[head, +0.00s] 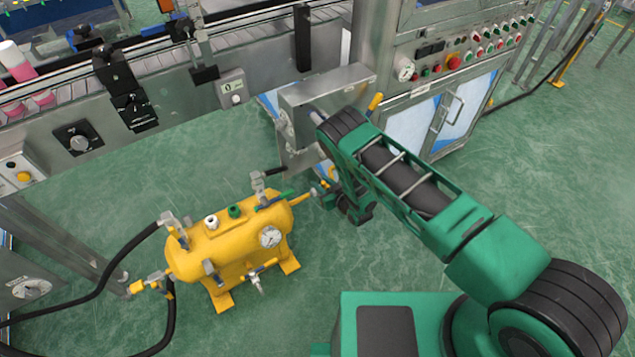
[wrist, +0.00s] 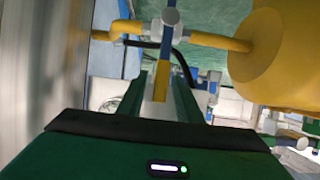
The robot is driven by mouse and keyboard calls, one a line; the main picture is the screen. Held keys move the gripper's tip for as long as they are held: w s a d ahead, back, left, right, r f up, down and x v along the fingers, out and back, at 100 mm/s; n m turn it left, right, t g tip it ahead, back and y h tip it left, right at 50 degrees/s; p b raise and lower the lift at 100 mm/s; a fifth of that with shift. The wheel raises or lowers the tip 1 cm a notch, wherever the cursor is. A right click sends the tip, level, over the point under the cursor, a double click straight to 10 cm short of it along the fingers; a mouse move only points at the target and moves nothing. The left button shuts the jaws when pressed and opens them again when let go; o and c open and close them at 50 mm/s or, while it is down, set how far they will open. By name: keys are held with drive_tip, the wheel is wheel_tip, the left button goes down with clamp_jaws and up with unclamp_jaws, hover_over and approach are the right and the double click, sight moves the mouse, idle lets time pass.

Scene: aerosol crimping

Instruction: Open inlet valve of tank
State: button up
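The yellow tank (head: 215,255) stands on the floor left of my arm, and its rounded end fills the upper right of the wrist view (wrist: 280,65). A yellow pipe (wrist: 212,41) runs from that end to a grey valve body (wrist: 168,18). A blue lever (wrist: 167,48) with a yellow end (wrist: 160,85) extends from this valve. My gripper (wrist: 162,82) is open, with its green fingers on either side of the yellow lever end; a narrow gap seems to remain. In the head view, my arm's end hides the lever and most of the gripper.
A black hose (head: 110,265) runs from the tank's left end. The conveyor (head: 180,50) stands behind, and a grey metal box (head: 325,95) stands close behind my wrist. A control cabinet (head: 435,120) is at the right. Green floor (head: 130,180) is clear between tank and conveyor.

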drive_tip(key=shift+x, duration=1.3)
drive_tip(key=shift+c, duration=0.3)
